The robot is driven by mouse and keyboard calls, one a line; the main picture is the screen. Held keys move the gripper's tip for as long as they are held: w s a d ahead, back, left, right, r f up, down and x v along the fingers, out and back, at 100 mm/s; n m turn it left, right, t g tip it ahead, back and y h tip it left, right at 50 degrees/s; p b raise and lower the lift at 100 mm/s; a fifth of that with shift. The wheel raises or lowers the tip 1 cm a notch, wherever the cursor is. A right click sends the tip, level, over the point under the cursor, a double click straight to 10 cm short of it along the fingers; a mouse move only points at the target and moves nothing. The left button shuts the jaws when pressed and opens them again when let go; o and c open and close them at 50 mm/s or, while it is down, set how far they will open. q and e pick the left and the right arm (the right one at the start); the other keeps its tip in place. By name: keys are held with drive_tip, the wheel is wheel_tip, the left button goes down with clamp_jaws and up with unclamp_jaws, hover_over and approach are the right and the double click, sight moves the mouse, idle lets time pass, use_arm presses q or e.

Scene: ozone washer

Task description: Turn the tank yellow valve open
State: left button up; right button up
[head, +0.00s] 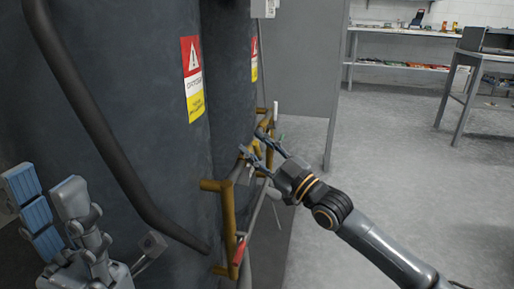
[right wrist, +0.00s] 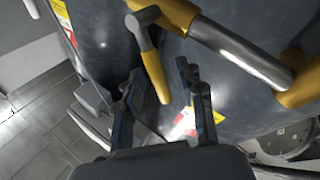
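The yellow valve handle (right wrist: 154,76) hangs from a grey stem on the yellow pipework in the right wrist view. My right gripper (right wrist: 160,90) is open, with one finger on each side of the handle's lower end. I cannot tell whether either finger touches it. In the head view my right gripper (head: 253,144) reaches the yellow pipes (head: 228,208) on the side of the dark grey tank (head: 165,110); the handle is hard to make out there. My left gripper (head: 52,208) is open and empty at the lower left, away from the valve.
A red handle (head: 239,251) sits low on the pipework. A thick dark pipe (head: 95,120) runs down the tank's front. Warning labels (head: 193,80) are on the tank. Shelves (head: 405,65) and a table (head: 462,75) stand at the back right, with clear floor (head: 400,160) before them.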

drive_tip(key=v, duration=1.2)
